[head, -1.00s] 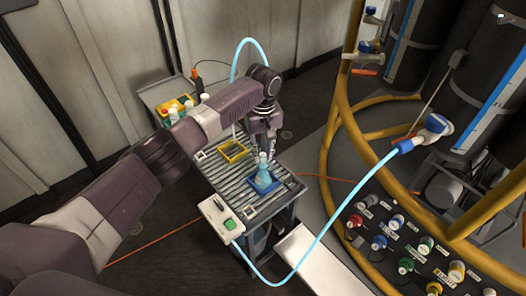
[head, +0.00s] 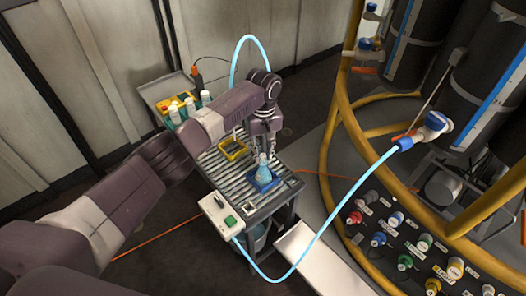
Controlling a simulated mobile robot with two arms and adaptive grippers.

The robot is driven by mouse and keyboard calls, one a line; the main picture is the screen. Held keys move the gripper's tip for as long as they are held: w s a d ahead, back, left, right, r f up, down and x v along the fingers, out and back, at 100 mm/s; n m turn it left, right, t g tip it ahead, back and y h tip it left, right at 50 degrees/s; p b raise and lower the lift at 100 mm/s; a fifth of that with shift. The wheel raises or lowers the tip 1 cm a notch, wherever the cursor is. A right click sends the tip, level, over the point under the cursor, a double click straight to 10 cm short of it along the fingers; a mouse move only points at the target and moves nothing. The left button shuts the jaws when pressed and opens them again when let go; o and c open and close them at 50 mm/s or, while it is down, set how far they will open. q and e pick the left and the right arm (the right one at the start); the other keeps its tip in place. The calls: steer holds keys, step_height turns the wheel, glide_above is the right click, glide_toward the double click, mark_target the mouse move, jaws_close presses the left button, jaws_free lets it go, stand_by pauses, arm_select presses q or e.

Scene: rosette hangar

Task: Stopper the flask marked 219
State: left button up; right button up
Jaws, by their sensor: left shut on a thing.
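A small conical flask (head: 263,173) with pale blue liquid stands upright in a blue square holder (head: 265,184) on a slatted bench. Its marking is too small to read. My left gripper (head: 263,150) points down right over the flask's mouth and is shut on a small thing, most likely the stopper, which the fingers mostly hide. I cannot tell whether the stopper touches the flask's neck. My right gripper is not in view.
A yellow square holder (head: 233,150) sits empty on the slatted bench (head: 219,172). A white box with a green button (head: 221,215) is at the bench's front left. Several capped bottles (head: 190,105) stand on a cart behind. A light blue hose (head: 334,212) arcs across the right.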

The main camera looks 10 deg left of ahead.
arm_select(q)
steer(key=shift+f, duration=0.3)
stand_by(0.5)
steer(key=o, duration=0.9)
steer(key=shift+o, duration=0.4)
steer(key=o, duration=0.5)
steer(key=shift+r, duration=0.1)
steer(key=shift+r+p, duration=2.95)
steer(key=shift+p, duration=0.45)
